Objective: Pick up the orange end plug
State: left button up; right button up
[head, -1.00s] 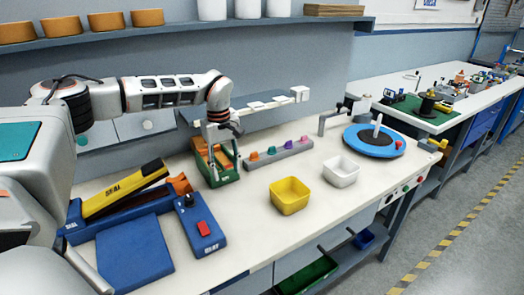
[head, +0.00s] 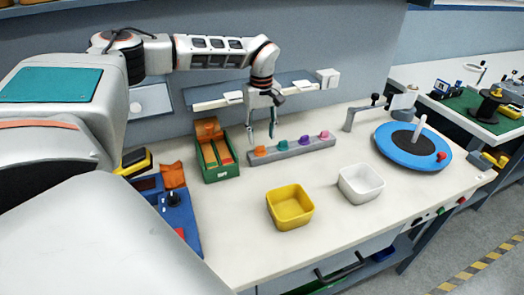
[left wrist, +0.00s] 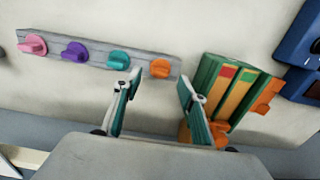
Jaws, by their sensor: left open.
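The orange end plug (head: 260,151) sits at the left end of a grey rack (head: 291,149), beside a teal, a purple and a pink plug. In the left wrist view the orange plug (left wrist: 160,68) is at the rack's right end, ahead of and between the fingers in the picture. My left gripper (head: 262,138) is open and empty, hanging above the rack's left end; its two teal-padded fingers (left wrist: 156,88) show in the wrist view. The fingers appear apart from the plug. My right gripper is not in view.
A green box with orange and yellow strips (head: 217,157) stands just left of the rack. A yellow bin (head: 290,207) and a white bin (head: 361,183) stand in front of it. A blue turntable (head: 412,148) is at the right. A shelf (head: 245,92) runs behind the rack.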

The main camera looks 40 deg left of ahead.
aim_at(261, 147)
pick_arm(q)
jog(key=f, duration=0.5)
jog(key=shift+a+f, duration=0.1)
jog(key=shift+a, duration=0.1)
jog(key=c, duration=0.8)
